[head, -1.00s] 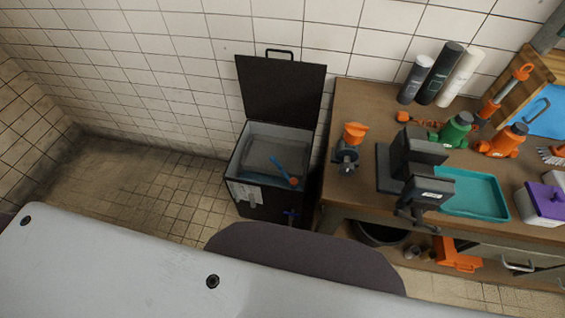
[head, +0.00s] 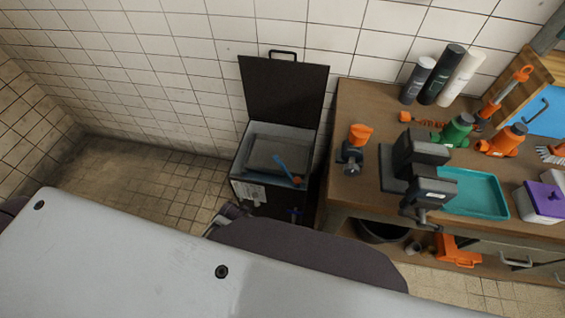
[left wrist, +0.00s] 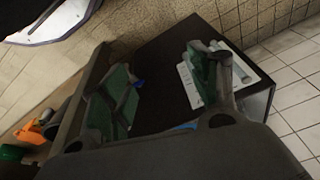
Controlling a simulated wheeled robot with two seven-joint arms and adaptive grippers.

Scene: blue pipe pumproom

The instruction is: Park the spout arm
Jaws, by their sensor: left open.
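A black tank (head: 262,201) stands on the floor with its lid (head: 285,92) open against the wall. A thin blue arm with an orange end, which looks like the spout arm (head: 284,168), slants across the tank's open top at the right. A small blue fitting (head: 294,214) is low on the tank's front. My left gripper (head: 229,211) just shows at the tank's lower left, mostly hidden by my own body. In the left wrist view the left gripper (left wrist: 162,65) is open and empty, green pads apart, with the tank's dark side (left wrist: 158,75) beyond. My right gripper is not seen.
A workbench (head: 365,100) stands right of the tank. It carries a vise (head: 415,165), an orange-topped grinder (head: 357,145), a teal tray (head: 478,193) and bottles. A dark bucket (head: 382,231) is under it. The floor (head: 150,180) left of the tank is clear.

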